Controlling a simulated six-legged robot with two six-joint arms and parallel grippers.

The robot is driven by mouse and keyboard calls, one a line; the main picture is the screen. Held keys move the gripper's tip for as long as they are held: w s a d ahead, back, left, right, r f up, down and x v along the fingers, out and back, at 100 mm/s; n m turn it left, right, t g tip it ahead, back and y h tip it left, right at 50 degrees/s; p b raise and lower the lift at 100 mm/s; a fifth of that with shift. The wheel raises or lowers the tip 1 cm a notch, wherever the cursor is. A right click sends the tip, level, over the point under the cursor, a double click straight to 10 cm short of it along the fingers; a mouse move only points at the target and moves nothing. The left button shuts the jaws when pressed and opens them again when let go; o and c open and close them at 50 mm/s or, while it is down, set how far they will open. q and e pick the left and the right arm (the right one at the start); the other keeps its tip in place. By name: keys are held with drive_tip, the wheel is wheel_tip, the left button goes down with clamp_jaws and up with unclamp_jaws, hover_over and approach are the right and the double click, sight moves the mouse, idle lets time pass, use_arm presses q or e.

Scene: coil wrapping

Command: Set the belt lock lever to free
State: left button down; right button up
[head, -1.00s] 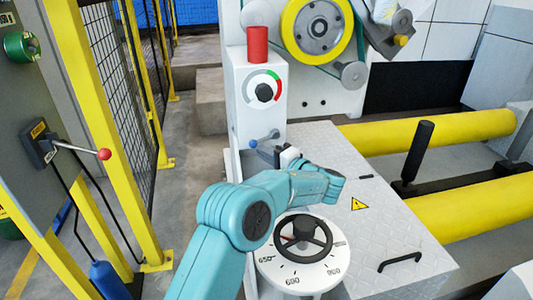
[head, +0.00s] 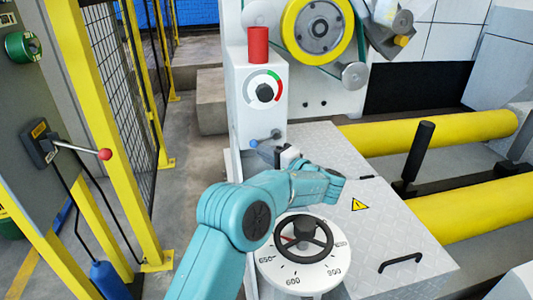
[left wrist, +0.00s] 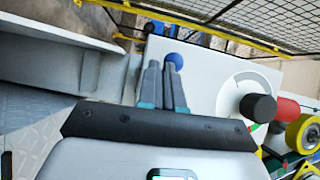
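A small lever with a blue ball knob (head: 253,144) sits on the front of the white post, its shaft running up right to a grey pivot. I cannot read a label on it. The blue knob (left wrist: 173,61) also shows in the left wrist view, just beyond my fingertips. My left gripper (head: 284,156) is just below and right of the lever. In the left wrist view, its two grey fingers (left wrist: 162,72) lie close together with nothing clearly held between them. Whether they touch the lever cannot be told. My right gripper is not in view.
The white post (head: 242,110) carries a black dial knob (head: 264,93) and a red cylinder (head: 258,44). A handwheel (head: 303,234) stands below my left arm. A red-knobbed lever (head: 104,154) is on the left cabinet. Yellow rollers (head: 430,130) lie at right.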

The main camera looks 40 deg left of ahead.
use_arm(q)
drive_tip(key=shift+s+a+f, duration=0.1)
drive_tip(key=shift+s+a, duration=0.2)
drive_tip(key=shift+a, duration=0.1)
drive_tip(key=d+p, duration=0.2)
drive_tip(key=d, duration=0.6)
drive_tip(key=shift+s+r, duration=0.2)
drive_tip(key=shift+r, duration=0.05)
